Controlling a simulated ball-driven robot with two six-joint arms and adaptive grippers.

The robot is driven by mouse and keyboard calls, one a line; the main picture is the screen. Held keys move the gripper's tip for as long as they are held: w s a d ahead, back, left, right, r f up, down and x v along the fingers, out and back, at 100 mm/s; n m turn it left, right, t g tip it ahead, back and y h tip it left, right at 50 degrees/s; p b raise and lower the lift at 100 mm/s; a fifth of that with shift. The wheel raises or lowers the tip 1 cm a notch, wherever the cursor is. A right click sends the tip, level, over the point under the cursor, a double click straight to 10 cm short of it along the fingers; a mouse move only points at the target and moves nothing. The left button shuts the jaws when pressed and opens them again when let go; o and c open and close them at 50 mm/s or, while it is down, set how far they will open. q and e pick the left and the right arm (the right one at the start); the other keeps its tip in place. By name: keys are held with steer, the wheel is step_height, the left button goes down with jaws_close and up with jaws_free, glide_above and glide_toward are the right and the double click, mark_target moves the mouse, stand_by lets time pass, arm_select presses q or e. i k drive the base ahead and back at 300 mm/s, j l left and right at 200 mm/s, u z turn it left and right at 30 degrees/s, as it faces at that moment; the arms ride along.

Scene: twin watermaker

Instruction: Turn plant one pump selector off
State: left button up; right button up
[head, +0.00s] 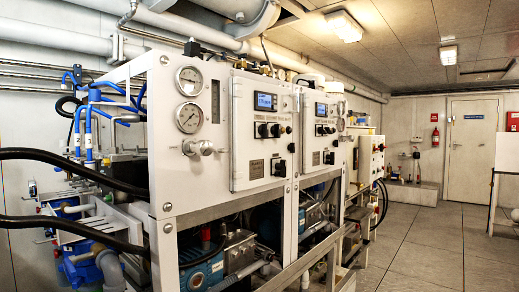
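The nearest watermaker unit is a white cabinet with a control panel (240,152) on its front. The panel carries a small lit blue display (265,101). Two black rotary knobs, a left one (262,130) and a right one (276,130), sit below the display. A larger black switch (279,168) is at the lower right of the panel. The labels are too small to read, so I cannot tell which knob is the pump selector or how it is set. Neither of my grippers is in view.
Two round gauges, an upper one (189,81) and a lower one (189,117), and a valve handle (199,147) are left of the panel. A second similar panel (320,130) stands beyond. Black hoses (75,160) cross at left. The floor (430,245) at right is clear.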

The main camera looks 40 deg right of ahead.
mark_target(275, 130)
steer(key=z, duration=1.25)
